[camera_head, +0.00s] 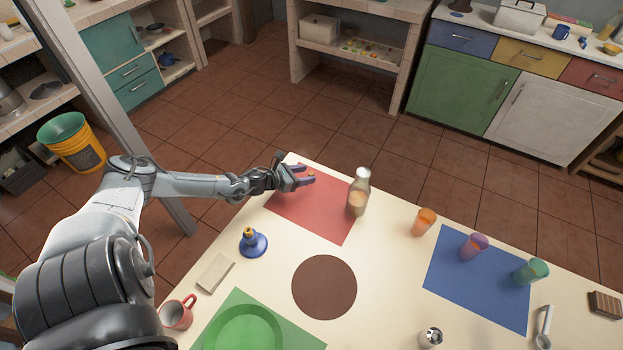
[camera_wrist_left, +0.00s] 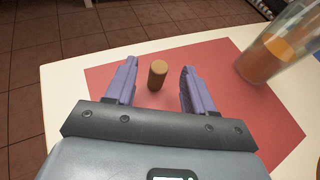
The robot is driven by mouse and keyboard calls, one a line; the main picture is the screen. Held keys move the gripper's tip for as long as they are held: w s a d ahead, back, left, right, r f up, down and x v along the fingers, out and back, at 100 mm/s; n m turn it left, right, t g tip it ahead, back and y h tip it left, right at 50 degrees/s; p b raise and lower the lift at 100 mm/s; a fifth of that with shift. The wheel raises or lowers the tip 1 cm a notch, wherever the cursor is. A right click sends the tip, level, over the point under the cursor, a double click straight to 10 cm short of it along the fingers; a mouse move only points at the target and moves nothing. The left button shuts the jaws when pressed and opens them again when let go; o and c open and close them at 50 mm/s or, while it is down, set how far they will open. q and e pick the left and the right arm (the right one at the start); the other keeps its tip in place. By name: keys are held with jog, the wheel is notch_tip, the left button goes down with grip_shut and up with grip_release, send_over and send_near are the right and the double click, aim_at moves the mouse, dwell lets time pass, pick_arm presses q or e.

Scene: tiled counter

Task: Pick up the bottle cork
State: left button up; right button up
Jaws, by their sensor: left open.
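The bottle cork (camera_wrist_left: 157,74) is a small brown cylinder standing upright on the red mat (camera_wrist_left: 222,62) in the left wrist view. My left gripper (camera_wrist_left: 158,80) is open, with one purple finger on each side of the cork and a visible gap to each. In the head view my left gripper (camera_head: 305,172) is over the far left part of the red mat (camera_head: 320,215), and the cork is mostly hidden by the fingers. My right gripper is not in view.
A glass bottle with orange-brown contents (camera_head: 357,196) stands on the mat, right of the gripper; it also shows in the left wrist view (camera_wrist_left: 268,58). A blue candle holder (camera_head: 254,244), an orange cup (camera_head: 424,221) and a brown round mat (camera_head: 324,288) are nearer.

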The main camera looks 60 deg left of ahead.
pick_arm(q)
jog(key=shift+f+b+x, duration=0.1)
jog(key=shift+b+x, duration=0.2)
jog(key=shift+x, duration=1.05)
jog(key=shift+f+b+x, duration=0.15)
jog(key=shift+b+x, duration=0.1)
jog(key=shift+x, duration=1.1)
jog(key=shift+s, duration=0.1)
grip_shut()
